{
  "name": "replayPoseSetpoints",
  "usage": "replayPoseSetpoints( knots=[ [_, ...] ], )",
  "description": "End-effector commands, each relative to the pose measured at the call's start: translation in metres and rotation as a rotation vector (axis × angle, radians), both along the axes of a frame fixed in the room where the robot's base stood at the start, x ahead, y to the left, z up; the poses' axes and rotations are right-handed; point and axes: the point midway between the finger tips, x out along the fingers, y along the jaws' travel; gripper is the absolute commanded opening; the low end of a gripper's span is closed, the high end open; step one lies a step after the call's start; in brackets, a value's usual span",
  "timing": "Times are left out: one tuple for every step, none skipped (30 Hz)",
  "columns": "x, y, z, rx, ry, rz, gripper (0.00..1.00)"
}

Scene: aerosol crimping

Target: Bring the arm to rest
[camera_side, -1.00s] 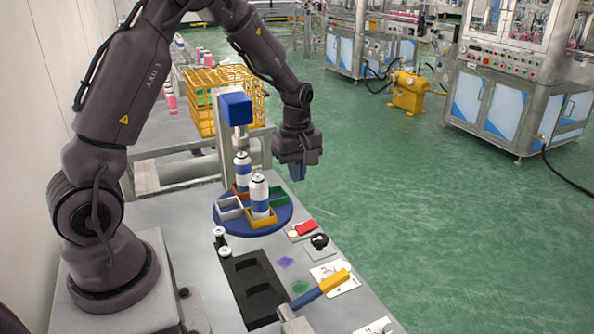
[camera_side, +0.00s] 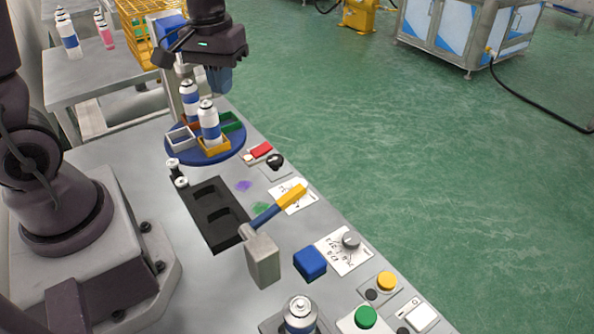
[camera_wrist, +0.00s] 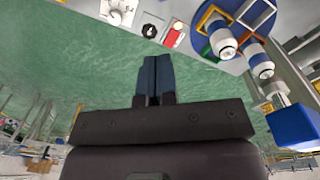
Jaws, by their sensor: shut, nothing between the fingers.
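My gripper (camera_side: 220,78) hangs in the air at the upper middle of the side view, fingers pointing down. In the picture it is above and slightly right of the blue turntable (camera_side: 175,155). Its two dark blue fingers are together in the wrist view (camera_wrist: 157,78), with nothing between them. Two white-and-blue cans stand upright on the turntable: a front can (camera_side: 209,125) at the yellow holder (camera_side: 215,150) and a rear can (camera_side: 190,98). My gripper touches neither can. My wrist partly hides the blue press head (camera_side: 170,30), which shows clearly in the wrist view (camera_wrist: 295,127).
A black recessed tray (camera_side: 207,196), a mallet (camera_side: 265,262), a blue block (camera_side: 310,262) and another can (camera_side: 300,318) are on the bench. Buttons, including a green one (camera_side: 366,317), line the right edge. A yellow crate (camera_side: 135,10) stands behind. Open green floor lies right.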

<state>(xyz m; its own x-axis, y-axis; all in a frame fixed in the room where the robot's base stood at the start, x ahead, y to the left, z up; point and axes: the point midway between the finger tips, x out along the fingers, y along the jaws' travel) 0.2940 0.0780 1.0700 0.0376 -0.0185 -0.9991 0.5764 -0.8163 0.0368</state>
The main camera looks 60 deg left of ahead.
Motion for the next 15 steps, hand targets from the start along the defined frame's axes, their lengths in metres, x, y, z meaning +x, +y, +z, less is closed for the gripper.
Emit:
replayPoseSetpoints(
  knots=[
    [-0.010, -0.011, 0.016, 0.010, -0.037, -0.089, 0.00],
    [-0.017, -0.017, 0.023, 0.017, -0.057, -0.142, 0.00],
    [-0.025, -0.024, 0.033, 0.028, -0.085, -0.211, 0.00],
    [-0.032, -0.030, 0.039, 0.037, -0.104, -0.260, 0.00],
    [-0.039, -0.035, 0.045, 0.049, -0.126, -0.306, 0.00],
    [-0.048, -0.041, 0.053, 0.064, -0.155, -0.365, 0.00],
    [-0.054, -0.046, 0.058, 0.076, -0.177, -0.405, 0.00],
    [-0.061, -0.050, 0.063, 0.087, -0.198, -0.441, 0.00],
    [-0.069, -0.055, 0.068, 0.103, -0.228, -0.483, 0.00],
    [-0.074, -0.058, 0.073, 0.115, -0.252, -0.506, 0.00],
    [-0.079, -0.061, 0.076, 0.125, -0.274, -0.527, 0.00],
    [-0.084, -0.065, 0.081, 0.138, -0.304, -0.547, 0.00],
    [-0.088, -0.067, 0.084, 0.146, -0.325, -0.556, 0.00],
    [-0.091, -0.069, 0.087, 0.153, -0.346, -0.563, 0.00],
    [-0.094, -0.072, 0.091, 0.161, -0.371, -0.574, 0.00]
  ],
)
